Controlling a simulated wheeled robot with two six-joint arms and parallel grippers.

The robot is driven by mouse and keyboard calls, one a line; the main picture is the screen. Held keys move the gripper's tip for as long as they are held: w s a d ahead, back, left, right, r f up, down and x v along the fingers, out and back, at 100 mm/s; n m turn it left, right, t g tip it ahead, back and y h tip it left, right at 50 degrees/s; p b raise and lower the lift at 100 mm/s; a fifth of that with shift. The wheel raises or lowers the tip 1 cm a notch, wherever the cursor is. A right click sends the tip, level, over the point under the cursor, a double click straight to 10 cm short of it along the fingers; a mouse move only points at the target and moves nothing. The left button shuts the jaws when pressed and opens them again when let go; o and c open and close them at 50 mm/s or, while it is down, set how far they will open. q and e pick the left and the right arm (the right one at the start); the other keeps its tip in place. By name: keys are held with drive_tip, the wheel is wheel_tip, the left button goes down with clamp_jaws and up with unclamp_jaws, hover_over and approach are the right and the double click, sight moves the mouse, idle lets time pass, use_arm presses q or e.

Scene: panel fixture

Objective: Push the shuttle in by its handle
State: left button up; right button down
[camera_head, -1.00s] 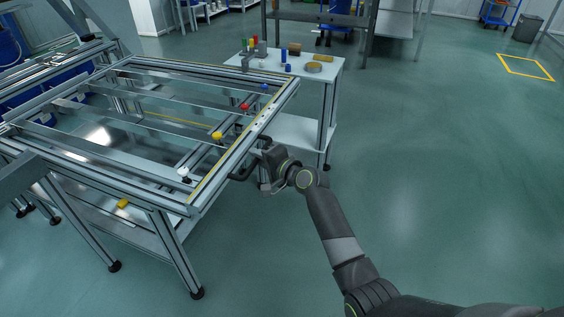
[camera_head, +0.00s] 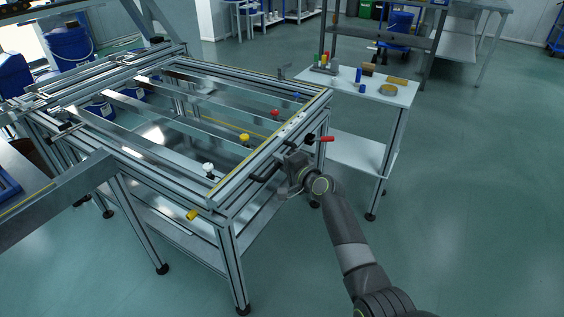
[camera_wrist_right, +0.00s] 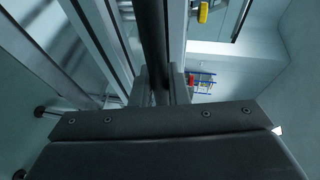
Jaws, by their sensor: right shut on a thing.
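The shuttle seems to be the aluminium frame (camera_head: 236,185) with a yellow-striped end bar on the legged fixture; where it ends and the fixture begins is hard to tell. A black bar handle (camera_head: 262,176) sticks out at its near right end. My right gripper (camera_head: 282,178) is at this handle, beside the end bar. In the right wrist view the dark handle (camera_wrist_right: 155,40) runs between the two fingers of my right gripper (camera_wrist_right: 160,88), which are shut on it. My left gripper is not in view.
White, yellow (camera_head: 244,138) and red knobs sit along the frame. A red lever (camera_head: 327,139) sticks out at its right side. A white side table (camera_head: 345,90) with small parts stands close behind on the right. The floor (camera_head: 460,200) to the right is clear.

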drive_tip(key=shift+a+r, duration=0.1)
drive_tip(key=shift+r, duration=0.05)
drive_tip(key=c, duration=1.4)
unclamp_jaws()
drive_tip(key=shift+w+a, duration=0.15)
